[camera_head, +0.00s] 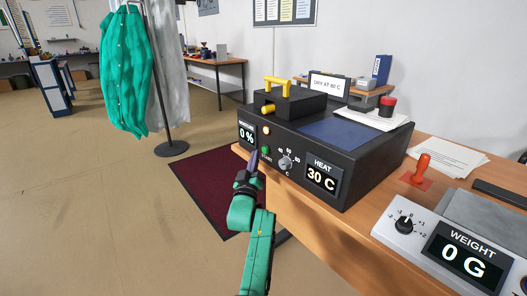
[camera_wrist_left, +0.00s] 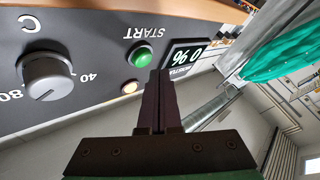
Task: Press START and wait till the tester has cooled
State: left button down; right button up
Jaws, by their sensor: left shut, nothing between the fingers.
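The black tester (camera_head: 330,150) stands on the wooden table, with a HEAT display (camera_head: 321,177) reading 30 C and a moisture display (camera_head: 247,134) reading 0 %. The green START button (camera_head: 266,150) is on its front face, beside the temperature dial (camera_head: 286,162). In the left wrist view the START button (camera_wrist_left: 141,56) shows above the fingertips, with a lit cream lamp (camera_wrist_left: 129,87) next to it. My left gripper (camera_head: 253,158) is shut and empty, its tips just in front of the panel near the button. Contact cannot be told. My right gripper is not in view.
A scale (camera_head: 448,245) reading 0 G stands on the table at the right. A red-handled stamp (camera_head: 421,168) and papers (camera_head: 451,157) lie behind it. A sign (camera_head: 328,86) reads "DRY AT 80 C". A coat rack with a green shirt (camera_head: 128,70) stands at the left.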

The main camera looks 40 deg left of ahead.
pick_arm(q)
jog(key=s+p, duration=0.1)
jog(key=s, duration=0.1)
jog(key=s+a+p, duration=0.1)
jog(key=p, duration=0.1)
jog(key=s+p, duration=0.1)
jog(key=s, duration=0.1)
jog(key=shift+s+a, duration=0.35)
dwell(0.3)
